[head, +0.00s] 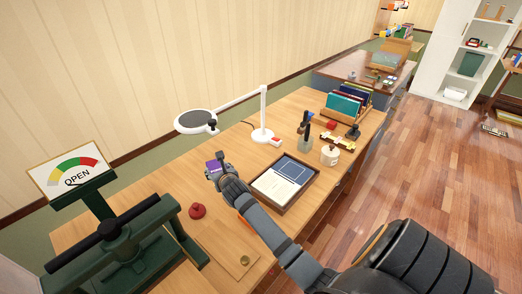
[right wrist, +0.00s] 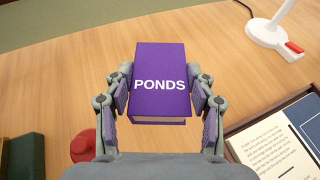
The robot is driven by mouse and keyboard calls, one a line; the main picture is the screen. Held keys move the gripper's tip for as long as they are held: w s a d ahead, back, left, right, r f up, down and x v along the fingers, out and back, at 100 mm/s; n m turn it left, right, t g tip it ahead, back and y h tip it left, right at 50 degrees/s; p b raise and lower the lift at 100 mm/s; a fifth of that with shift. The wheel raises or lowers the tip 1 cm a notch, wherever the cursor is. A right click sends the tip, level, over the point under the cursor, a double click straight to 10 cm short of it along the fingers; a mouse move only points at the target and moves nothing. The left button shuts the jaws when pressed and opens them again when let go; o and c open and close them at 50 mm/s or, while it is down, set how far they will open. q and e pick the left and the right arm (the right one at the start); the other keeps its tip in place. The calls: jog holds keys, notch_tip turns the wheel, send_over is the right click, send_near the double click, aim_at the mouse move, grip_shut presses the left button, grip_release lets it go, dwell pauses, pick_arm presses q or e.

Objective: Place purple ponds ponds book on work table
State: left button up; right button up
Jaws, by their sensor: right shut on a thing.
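The purple book (right wrist: 160,65) with "PONDS" in white letters is held between the fingers of my right gripper (right wrist: 162,95) in the right wrist view. In the head view a small part of the purple book (head: 212,166) shows at the tip of my right gripper (head: 217,168). The book is over the wooden work table (head: 290,120), left of the tray. I cannot tell whether its underside touches the table top. My left gripper is not in view.
A tray (head: 313,168) with an open book lies right of my gripper. A white lamp (head: 263,130) stands behind. A red round thing (head: 197,211) and a green press (head: 120,250) are at the left. A jar (head: 330,155) and book rack (head: 345,105) are farther right.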

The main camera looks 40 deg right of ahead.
jog(key=shift+r, duration=0.15)
jog(key=shift+s+a+f, duration=0.25)
jog(key=shift+s+f, duration=0.25)
jog(key=shift+s, duration=0.1)
notch_tip(320, 180, down, 3)
jog(key=shift+f+b, duration=0.15)
jog(key=shift+b, duration=0.15)
notch_tip(320, 180, down, 2)
jog(key=shift+w+f, duration=0.1)
jog(key=shift+f, duration=0.15)
notch_tip(320, 180, down, 2)
jog(key=shift+f+b, duration=0.25)
jog(key=shift+b, duration=0.25)
jog(key=shift+w+d, duration=0.1)
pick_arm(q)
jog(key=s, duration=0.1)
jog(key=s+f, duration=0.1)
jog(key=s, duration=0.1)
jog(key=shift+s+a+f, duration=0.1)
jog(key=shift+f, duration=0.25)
pick_arm(e)
jog(key=shift+f, duration=0.1)
jog(key=o, duration=1.4)
jog(key=shift+c, duration=0.2)
